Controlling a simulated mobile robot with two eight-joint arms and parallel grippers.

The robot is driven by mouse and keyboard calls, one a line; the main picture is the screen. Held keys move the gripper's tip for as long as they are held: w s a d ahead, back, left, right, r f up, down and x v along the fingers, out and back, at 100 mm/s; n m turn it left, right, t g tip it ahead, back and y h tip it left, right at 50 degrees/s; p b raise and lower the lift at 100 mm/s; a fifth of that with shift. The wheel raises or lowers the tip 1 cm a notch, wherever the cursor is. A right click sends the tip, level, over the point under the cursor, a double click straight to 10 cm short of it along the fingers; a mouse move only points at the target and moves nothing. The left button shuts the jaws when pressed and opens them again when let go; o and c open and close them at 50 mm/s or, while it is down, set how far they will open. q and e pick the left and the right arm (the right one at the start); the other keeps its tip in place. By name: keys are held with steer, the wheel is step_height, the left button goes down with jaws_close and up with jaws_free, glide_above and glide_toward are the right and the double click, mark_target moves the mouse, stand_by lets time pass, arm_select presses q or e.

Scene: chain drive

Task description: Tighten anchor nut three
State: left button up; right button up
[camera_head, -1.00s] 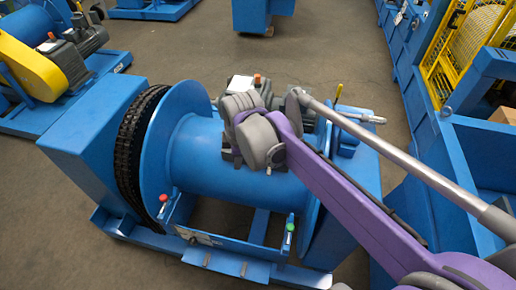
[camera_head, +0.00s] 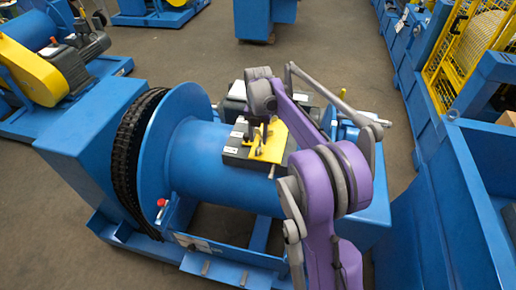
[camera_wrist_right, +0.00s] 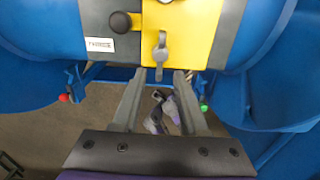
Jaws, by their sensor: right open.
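A dark box (camera_head: 232,158) with a yellow plate (camera_head: 273,143) sits on top of the blue drum. The yellow plate (camera_wrist_right: 190,30) fills the top middle of the right wrist view. A grey lever-like piece (camera_wrist_right: 160,50) hangs at its front edge, beside a black knob (camera_wrist_right: 121,22). My right gripper (camera_head: 257,132) is over the box, mostly hidden by its wrist in the head view. In the right wrist view its fingers (camera_wrist_right: 160,78) are apart, with their tips just below the lever. Nothing is between the tips. I cannot tell which part is anchor nut three. My left gripper is not in view.
The drum (camera_head: 195,150) has a black chain (camera_head: 130,150) at its left. A red knob (camera_head: 162,203) stands at the front, and a green knob (camera_wrist_right: 204,107) shows in the wrist view. A blue bench (camera_head: 470,190) and yellow cage (camera_head: 440,85) stand right.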

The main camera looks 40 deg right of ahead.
mark_target(258, 147)
step_height(258, 147, down, 6)
steer(key=shift+r, duration=0.15)
jaws_close()
